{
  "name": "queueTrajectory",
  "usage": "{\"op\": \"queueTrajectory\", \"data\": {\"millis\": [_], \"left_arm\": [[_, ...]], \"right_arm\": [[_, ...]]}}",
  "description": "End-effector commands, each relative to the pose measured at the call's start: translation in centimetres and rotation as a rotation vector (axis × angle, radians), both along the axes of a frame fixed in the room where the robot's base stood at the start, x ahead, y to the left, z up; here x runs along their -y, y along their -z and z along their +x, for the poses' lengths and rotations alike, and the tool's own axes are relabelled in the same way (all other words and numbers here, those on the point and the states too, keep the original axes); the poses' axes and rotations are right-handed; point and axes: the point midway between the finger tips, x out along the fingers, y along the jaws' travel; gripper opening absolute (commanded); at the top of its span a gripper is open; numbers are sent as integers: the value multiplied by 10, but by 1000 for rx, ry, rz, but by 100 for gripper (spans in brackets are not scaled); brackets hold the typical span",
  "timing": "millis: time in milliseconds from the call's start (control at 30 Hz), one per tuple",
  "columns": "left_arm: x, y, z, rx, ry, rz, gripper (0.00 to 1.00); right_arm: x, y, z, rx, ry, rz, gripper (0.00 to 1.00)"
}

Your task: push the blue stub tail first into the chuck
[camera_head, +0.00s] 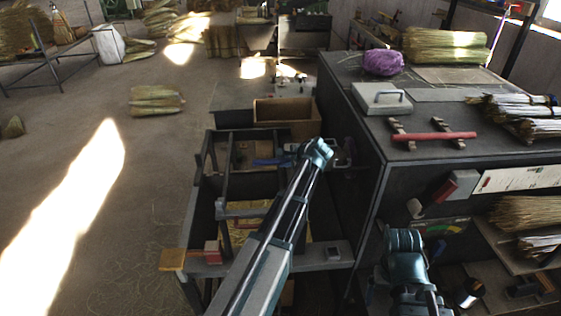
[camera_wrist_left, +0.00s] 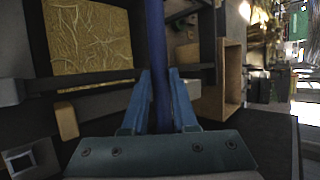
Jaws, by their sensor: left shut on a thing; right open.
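The blue stub is a dark blue rod (camera_wrist_left: 158,40) running up from between the fingers in the left wrist view. In the head view, part of it (camera_head: 268,162) shows left of my left wrist, over the dark bench frame. My left gripper (camera_wrist_left: 161,74) is shut on it, with a finger on each side; its fingertips are hard to make out in the head view. The stub's tail end is hidden. I cannot surely pick out the chuck. My right gripper (camera_head: 405,250) is open and empty at the lower right, its fingers hardly visible.
A wooden box (camera_head: 285,110) stands behind the frame. A dark cabinet (camera_head: 355,130) bounds the right, with a red-handled tool (camera_head: 433,136) on top. The floor at left is mostly clear.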

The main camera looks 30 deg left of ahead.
Motion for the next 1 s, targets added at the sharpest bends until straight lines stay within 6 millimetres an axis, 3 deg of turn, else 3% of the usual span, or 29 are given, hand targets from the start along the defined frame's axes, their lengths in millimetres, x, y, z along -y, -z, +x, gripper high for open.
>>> {"op": "queueTrajectory", "data": {"millis": [667, 700, 867, 1000], "left_arm": [[5, 0, 3, 0, 1, 1, 0], [5, 0, 3, 0, 1, 1, 30], [5, 0, 3, 0, 1, 1, 59], [5, 0, 3, 0, 1, 1, 62]], "right_arm": [[0, 0, 0, 0, 0, 0, 90], [0, 0, 0, 0, 0, 0, 90], [0, 0, 0, 0, 0, 0, 90], [0, 0, 0, 0, 0, 0, 90]]}}
